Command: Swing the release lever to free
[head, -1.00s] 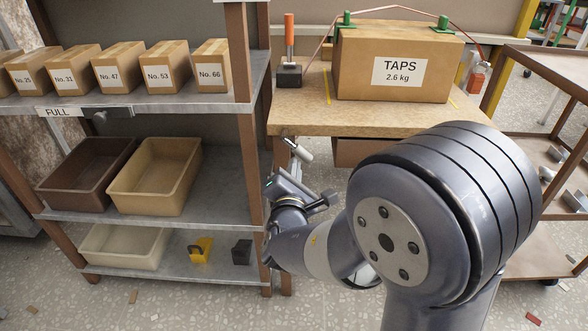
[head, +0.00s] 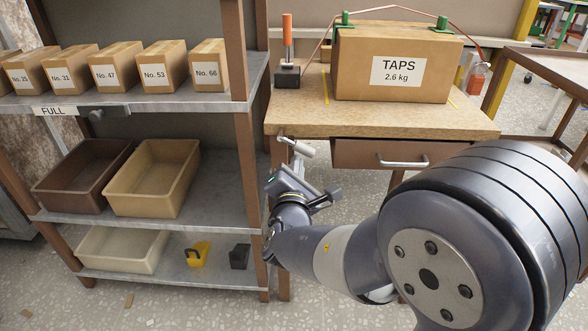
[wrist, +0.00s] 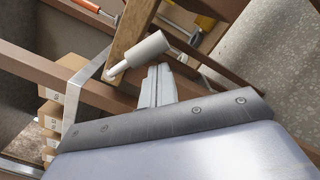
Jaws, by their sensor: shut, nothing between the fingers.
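A pale grey cylindrical handle on a thin pin, which looks like the release lever (head: 301,148), sticks out below the left front corner of the workbench, beside the shelf post. In the wrist view the lever (wrist: 142,52) lies slanted, with its thick end up and to the right. My gripper (wrist: 160,72) is shut and empty, its fingertips just below the lever's thick end; I cannot tell whether they touch. In the head view my gripper (head: 284,176) is just below the lever, its fingertips hard to make out.
The workbench (head: 380,123) carries a TAPS box (head: 440,75) and an orange-handled tool on a black block (head: 287,72). A drawer (head: 355,154) with a bar handle is beneath. The shelf rack (head: 215,208) holding boxes and trays stands close at left; a brown cart (head: 540,70) is at right.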

